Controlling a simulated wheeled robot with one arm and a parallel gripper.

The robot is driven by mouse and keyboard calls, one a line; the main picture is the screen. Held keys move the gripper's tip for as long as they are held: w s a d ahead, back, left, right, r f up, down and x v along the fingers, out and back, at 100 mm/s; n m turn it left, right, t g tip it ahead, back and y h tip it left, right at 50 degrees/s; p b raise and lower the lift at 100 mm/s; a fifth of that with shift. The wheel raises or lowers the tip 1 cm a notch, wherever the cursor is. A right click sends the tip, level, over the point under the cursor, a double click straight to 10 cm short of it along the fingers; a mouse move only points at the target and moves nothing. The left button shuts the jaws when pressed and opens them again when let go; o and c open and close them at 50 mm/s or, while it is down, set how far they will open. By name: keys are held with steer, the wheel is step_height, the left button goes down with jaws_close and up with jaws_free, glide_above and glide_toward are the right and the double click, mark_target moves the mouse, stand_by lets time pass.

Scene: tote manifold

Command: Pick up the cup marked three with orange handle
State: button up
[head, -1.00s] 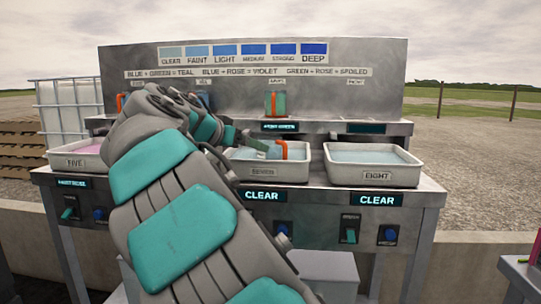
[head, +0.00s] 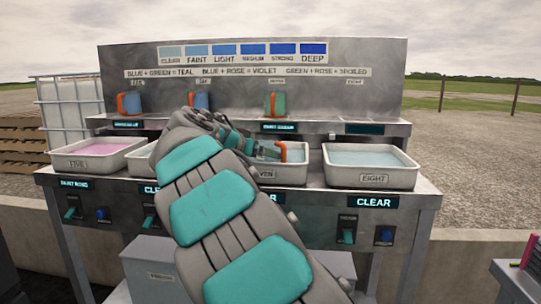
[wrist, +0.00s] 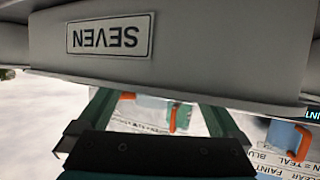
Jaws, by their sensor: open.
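No number can be read on any cup, so I cannot tell which is marked three. A cup with an orange handle (head: 282,151) shows at tote seven in the head view, its body partly hidden by my arm. A cup with an orange handle (head: 122,104), a blue cup (head: 200,102) and a green cup (head: 278,104) stand on the back shelf. My gripper (wrist: 160,115) is open below the tote wall in the upside-down wrist view. An orange handle (wrist: 173,117) shows between its fingers, apparently beyond them. A blue cup (wrist: 284,136) shows at right.
Tote seven (wrist: 200,75) fills the top of the wrist view, close to my gripper. Tote five (head: 75,163) holds pink liquid; tote eight (head: 373,181) holds clear liquid. A lettered back panel (head: 330,95) rises behind the shelf. Switches line the bench front.

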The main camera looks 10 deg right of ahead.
steer(key=x, duration=0.4)
steer(key=shift+w+d+f+p, duration=0.15)
steer(key=shift+w+f+p, duration=0.05)
steer(key=shift+p, duration=0.2)
steer(key=shift+c, duration=0.2)
steer(key=c, duration=1.3)
steer(key=shift+r, duration=0.15)
